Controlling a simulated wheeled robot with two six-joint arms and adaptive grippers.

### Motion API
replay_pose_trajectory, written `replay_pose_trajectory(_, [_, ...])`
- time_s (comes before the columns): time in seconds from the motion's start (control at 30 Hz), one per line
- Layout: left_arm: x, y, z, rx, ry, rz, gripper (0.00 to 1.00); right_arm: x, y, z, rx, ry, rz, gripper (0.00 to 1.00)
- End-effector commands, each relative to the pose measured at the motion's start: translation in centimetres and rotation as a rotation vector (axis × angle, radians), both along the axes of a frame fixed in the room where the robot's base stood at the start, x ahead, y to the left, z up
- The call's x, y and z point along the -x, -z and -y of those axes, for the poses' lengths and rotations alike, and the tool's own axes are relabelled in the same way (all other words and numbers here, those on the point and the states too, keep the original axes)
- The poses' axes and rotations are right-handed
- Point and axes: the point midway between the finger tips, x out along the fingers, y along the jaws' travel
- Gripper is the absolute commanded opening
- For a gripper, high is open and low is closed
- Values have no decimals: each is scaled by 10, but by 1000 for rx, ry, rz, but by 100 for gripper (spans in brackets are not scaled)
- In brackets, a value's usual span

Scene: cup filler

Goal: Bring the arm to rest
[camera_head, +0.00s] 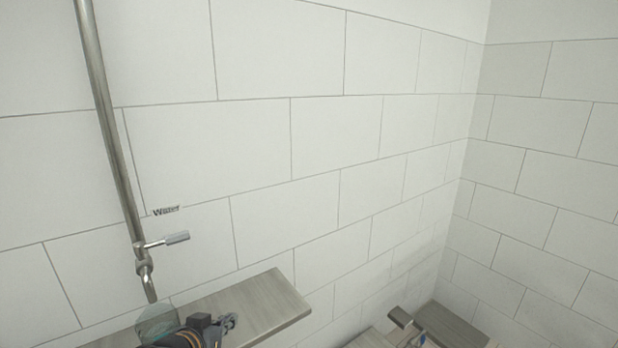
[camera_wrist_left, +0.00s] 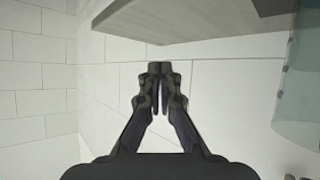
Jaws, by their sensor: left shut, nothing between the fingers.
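My left gripper (camera_head: 228,322) is at the bottom left of the head view, in front of the wooden shelf (camera_head: 270,305). In the left wrist view its fingertips (camera_wrist_left: 159,68) meet with nothing between them. A clear glass cup (camera_head: 157,322) is just left of the gripper in the head view, below the pipe's spout; my wrist partly hides it. The cup also shows at the right edge of the left wrist view (camera_wrist_left: 302,85), apart from the fingers. My right gripper is not in view.
A metal pipe (camera_head: 110,130) with a valve handle (camera_head: 176,238) runs down the tiled wall, beside a label reading Water (camera_head: 166,211). Another grey ledge (camera_head: 455,328) is at the lower right.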

Motion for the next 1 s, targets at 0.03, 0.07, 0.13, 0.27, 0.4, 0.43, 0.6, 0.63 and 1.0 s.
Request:
replay_pose_trajectory(0.03, [26, 32, -7, -34, -16, -95, 0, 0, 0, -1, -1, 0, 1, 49])
replay_pose_trajectory(0.07, [40, 47, -11, -52, -24, -145, 0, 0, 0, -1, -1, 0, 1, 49])
replay_pose_trajectory(0.13, [72, 76, -20, -92, -43, -249, 0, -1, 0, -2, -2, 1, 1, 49])
replay_pose_trajectory(0.27, [125, 115, -35, -153, -73, -413, 0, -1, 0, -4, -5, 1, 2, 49])
replay_pose_trajectory(0.4, [176, 141, -48, -210, -100, -557, 0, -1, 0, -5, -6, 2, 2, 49])
replay_pose_trajectory(0.43, [187, 146, -51, -222, -105, -586, 0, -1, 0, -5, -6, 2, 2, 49])
replay_pose_trajectory(0.6, [221, 180, -63, -265, -130, -703, 0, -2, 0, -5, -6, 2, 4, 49])
replay_pose_trajectory(0.63, [219, 191, -64, -264, -130, -707, 0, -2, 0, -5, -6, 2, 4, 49])
replay_pose_trajectory(1.0, [222, 356, -80, -259, -140, -774, 0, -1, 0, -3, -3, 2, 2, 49])
